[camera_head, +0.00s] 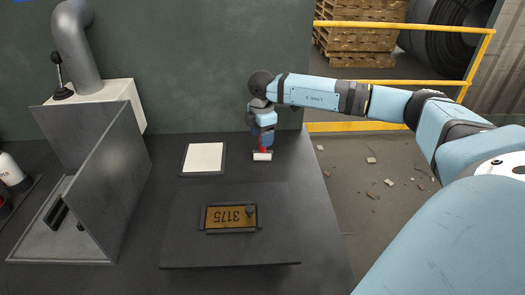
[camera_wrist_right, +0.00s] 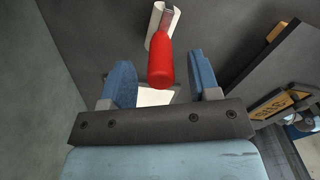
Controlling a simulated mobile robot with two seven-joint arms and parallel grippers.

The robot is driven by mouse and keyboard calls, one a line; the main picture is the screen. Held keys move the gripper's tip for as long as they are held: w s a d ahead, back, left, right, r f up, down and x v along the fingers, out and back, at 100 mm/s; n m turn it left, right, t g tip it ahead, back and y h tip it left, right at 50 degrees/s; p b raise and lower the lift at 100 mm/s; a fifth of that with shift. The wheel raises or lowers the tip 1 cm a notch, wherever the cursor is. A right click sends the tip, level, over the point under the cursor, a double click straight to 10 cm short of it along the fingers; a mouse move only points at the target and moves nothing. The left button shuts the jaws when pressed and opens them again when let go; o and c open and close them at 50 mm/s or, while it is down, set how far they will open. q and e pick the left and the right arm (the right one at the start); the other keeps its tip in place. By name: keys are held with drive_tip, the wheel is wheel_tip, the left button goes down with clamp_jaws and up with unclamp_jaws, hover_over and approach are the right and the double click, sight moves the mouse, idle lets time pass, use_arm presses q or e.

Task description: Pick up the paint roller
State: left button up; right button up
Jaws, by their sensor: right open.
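The paint roller (camera_head: 262,156) has a white roller head and a red handle, and sits on the dark table near its right back part. In the right wrist view its red handle (camera_wrist_right: 160,62) points toward my gripper, with the white head behind it. My right gripper (camera_head: 264,138) is directly above and around the handle area in the head view. In the wrist view its two blue fingers (camera_wrist_right: 163,80) are apart, one on each side of the red handle, with visible gaps. Whether the fingertips touch it is not shown. My left gripper is not in view.
A framed white panel (camera_head: 203,158) lies left of the roller. A plate marked 3175 (camera_head: 230,217) sits on a raised slab in front. An open grey metal box (camera_head: 112,170) stands left. A yellow railing (camera_head: 400,82) and rubble-strewn floor lie right of the table edge.

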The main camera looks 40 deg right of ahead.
drive_tip(key=shift+f, duration=1.5)
drive_tip(key=c, duration=1)
drive_tip(key=shift+r, duration=0.15)
wheel_tip(320, 180, up, 20)
drive_tip(key=shift+f+p, duration=0.1)
drive_tip(key=shift+p, duration=0.35)
